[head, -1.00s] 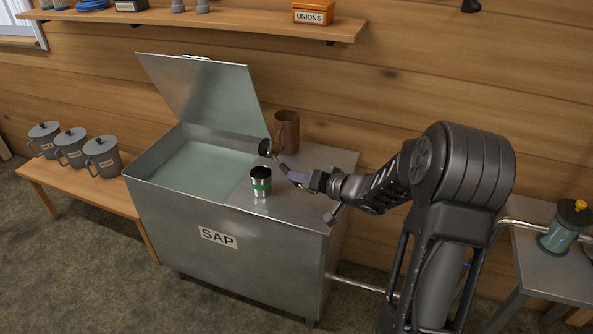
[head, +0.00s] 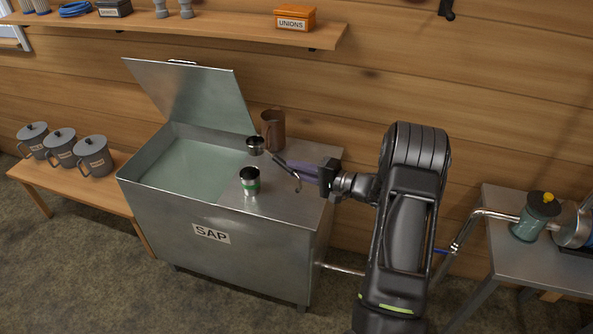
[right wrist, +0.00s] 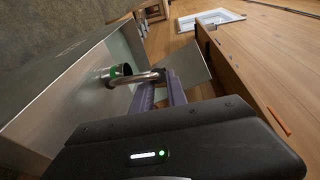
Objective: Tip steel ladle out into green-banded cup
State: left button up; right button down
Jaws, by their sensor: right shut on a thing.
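The steel ladle's bowl (head: 256,146) hangs above and slightly right of the green-banded cup in the head view, apart from it, with its opening facing up. The green-banded cup (head: 250,182) stands upright on the flat metal top of the sap tank; its contents cannot be made out. My right gripper (head: 298,172) is shut on the ladle's handle, right of the cup. In the right wrist view the hooked handle (right wrist: 140,77) crosses the purple fingers (right wrist: 160,92), and the cup's green band (right wrist: 113,71) shows behind it. My left gripper is not in view.
A brown mug (head: 273,130) stands just behind the ladle. The sap tank (head: 165,225) has an open basin with its lid (head: 195,95) raised. Several grey mugs (head: 93,157) stand on a bench at left. A side table (head: 535,262) is at right.

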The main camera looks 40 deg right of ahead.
jog(key=shift+r, duration=0.55)
jog(key=shift+w+a, duration=0.1)
